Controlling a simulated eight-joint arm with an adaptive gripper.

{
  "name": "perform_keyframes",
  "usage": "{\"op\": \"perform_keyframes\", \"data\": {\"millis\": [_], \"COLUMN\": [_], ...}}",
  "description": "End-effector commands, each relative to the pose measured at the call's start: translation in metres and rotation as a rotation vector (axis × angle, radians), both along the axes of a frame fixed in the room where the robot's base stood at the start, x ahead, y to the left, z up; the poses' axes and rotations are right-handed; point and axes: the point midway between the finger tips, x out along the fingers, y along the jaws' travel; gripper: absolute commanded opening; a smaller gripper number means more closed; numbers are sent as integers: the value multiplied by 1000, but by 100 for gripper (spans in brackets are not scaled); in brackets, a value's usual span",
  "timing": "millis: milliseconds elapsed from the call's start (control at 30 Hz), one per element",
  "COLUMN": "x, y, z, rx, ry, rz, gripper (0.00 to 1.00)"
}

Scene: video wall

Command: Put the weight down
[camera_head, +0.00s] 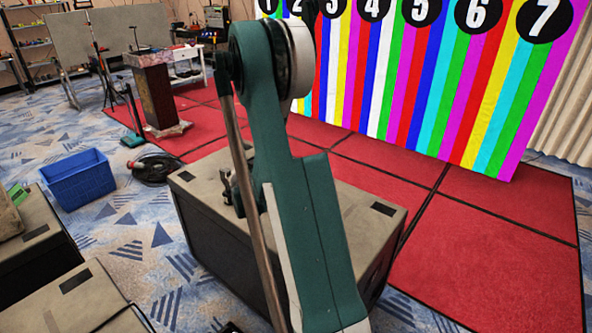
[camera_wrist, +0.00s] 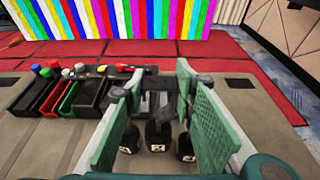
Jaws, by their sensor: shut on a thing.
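My gripper (camera_wrist: 157,90) shows in the wrist view as two green-padded fingers with a dark thing between them. They are shut on a black weight (camera_wrist: 157,134), whose dark upper part appears to run up between the pads. Its exact outline is hard to separate from the fingers. Two more black weights, a left one (camera_wrist: 130,140) and a right one (camera_wrist: 186,148), show on either side of it, low between the fingers. Whether the held weight touches the grey-brown case top (camera_wrist: 40,150) cannot be told. In the head view my arm hides most of the gripper and the weights.
Several black, red and green bins (camera_wrist: 60,97) with coloured knobs stand left on the case top. A striped numbered wall (camera_head: 440,90) is behind. A blue crate (camera_head: 78,180) is on the floor.

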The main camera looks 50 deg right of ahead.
Motion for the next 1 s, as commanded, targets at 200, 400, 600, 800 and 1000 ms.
{"op": "perform_keyframes", "data": {"millis": [200, 400, 600, 800, 1000], "x": [1, 0, 0, 0, 0], "y": [0, 0, 0, 0, 0], "z": [-16, -33, -36, -36, -39], "rx": [-1, -1, -1, -1, 0], "ry": [0, 1, 0, 0, 0], "rz": [0, 0, 0, 0, 0], "gripper": [0, 0, 0, 0, 30]}}
